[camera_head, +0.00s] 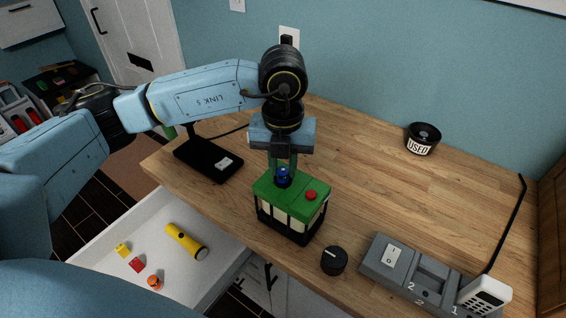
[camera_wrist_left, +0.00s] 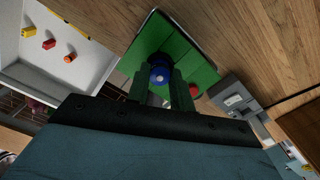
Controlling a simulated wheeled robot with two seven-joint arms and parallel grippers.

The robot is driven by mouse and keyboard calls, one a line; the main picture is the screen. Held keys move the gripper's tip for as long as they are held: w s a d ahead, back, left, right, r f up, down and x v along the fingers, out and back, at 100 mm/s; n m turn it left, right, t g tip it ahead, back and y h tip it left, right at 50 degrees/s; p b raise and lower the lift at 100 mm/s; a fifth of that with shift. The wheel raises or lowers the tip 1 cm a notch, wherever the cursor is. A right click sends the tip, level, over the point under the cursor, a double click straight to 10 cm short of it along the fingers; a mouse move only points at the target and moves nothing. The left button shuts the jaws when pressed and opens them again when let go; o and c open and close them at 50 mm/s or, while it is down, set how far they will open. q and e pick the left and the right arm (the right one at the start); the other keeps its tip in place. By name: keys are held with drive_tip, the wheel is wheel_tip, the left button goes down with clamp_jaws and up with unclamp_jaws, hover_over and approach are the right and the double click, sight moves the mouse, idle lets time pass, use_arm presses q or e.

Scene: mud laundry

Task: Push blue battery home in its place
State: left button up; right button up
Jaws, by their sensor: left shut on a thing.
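The blue battery (camera_head: 283,179) is upright at the left rear part of the green top of a box (camera_head: 299,193) with a dark frame and pale sides. My left gripper (camera_head: 283,171) points down over this box and is shut on the battery. In the left wrist view the blue battery (camera_wrist_left: 159,74) shows between the fingers, against the green top (camera_wrist_left: 185,42). Its lower end is hidden, so how deep it sits cannot be told. A red button (camera_head: 311,195) is on the same top, to the right. My right gripper is not in view.
A black knob (camera_head: 334,261) and a grey unit (camera_head: 412,272) with a switch and a white handset (camera_head: 485,294) are on the wooden counter (camera_head: 370,170). A black tub marked USED (camera_head: 423,138) stands behind. An open drawer (camera_head: 105,220) holds a yellow flashlight (camera_head: 186,241) and small items.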

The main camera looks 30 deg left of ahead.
use_arm(q)
drive_tip(key=shift+f, duration=0.2)
idle(0.4)
drive_tip(key=o, duration=0.9)
drive_tip(key=c, duration=0.4)
drive_tip(key=shift+r+p, duration=2.3)
drive_tip(key=shift+r, duration=1.75)
drive_tip(key=shift+s+f, duration=0.1)
